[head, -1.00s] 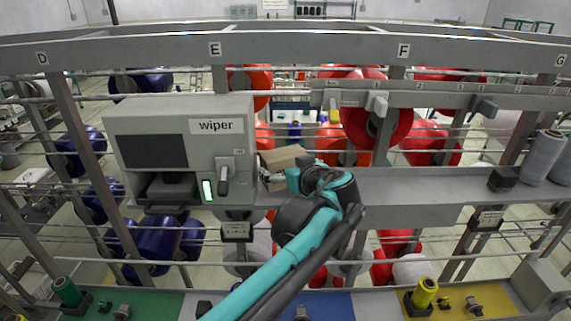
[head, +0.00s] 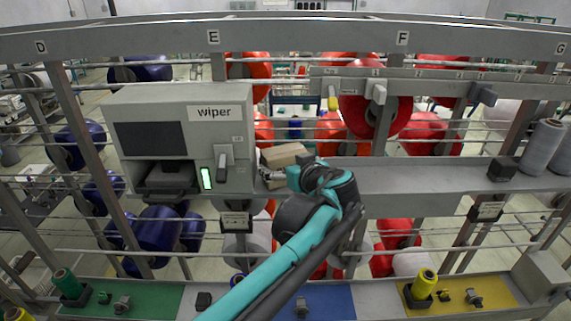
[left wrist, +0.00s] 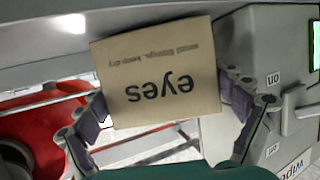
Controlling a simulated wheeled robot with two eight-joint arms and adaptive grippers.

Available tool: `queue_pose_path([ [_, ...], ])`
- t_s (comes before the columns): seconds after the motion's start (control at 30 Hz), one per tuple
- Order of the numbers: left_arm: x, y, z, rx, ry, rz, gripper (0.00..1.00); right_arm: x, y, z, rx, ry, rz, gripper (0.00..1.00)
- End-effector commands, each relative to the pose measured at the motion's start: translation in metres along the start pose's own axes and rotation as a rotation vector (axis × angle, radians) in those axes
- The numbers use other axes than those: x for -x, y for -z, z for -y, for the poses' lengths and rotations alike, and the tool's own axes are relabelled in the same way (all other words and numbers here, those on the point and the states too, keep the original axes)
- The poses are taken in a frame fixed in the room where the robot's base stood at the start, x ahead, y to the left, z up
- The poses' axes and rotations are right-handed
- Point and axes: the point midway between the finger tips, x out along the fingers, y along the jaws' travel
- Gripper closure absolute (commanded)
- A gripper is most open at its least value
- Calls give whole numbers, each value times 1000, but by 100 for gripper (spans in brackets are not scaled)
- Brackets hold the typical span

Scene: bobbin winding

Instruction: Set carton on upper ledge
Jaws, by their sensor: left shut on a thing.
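A small tan carton (head: 284,154) is at the left end of the grey ledge (head: 430,178), right of the wiper unit. My teal left gripper (head: 282,170) is at the carton, and its arm partly covers the fingers. In the left wrist view the carton (left wrist: 158,75) shows its printed face with the word "eyes" upside down. The left gripper (left wrist: 165,115) has a finger on each side of it and is shut on it. I cannot tell whether the carton touches the ledge. My right gripper is not in view.
The grey wiper unit (head: 185,140) with a lever stands close left of the carton. A small dark block (head: 503,170) and grey spools (head: 542,148) stand at the ledge's right end. The ledge between is clear. Thin rails and red bobbins lie behind.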

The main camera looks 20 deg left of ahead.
Motion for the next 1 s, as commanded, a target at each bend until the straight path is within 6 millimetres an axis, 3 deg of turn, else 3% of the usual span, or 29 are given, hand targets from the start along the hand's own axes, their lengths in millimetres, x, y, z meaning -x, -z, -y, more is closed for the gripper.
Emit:
queue_pose_path([
  [0.2, -2, -5, 0, 0, 0, -1, 48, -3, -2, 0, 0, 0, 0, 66],
  [0.23, -2, -5, 0, 0, 0, -1, 3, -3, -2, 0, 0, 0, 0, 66],
  [0.27, -2, -4, 0, 0, 0, -1, 0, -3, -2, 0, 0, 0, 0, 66],
  [0.67, 3, -4, 0, 0, -1, 0, 0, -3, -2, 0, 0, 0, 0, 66],
  [0.77, 16, -4, -1, -1, -3, 0, 0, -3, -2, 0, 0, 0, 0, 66],
  [1.0, 69, -4, -2, -2, -5, 0, 0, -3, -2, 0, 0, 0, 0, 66],
])
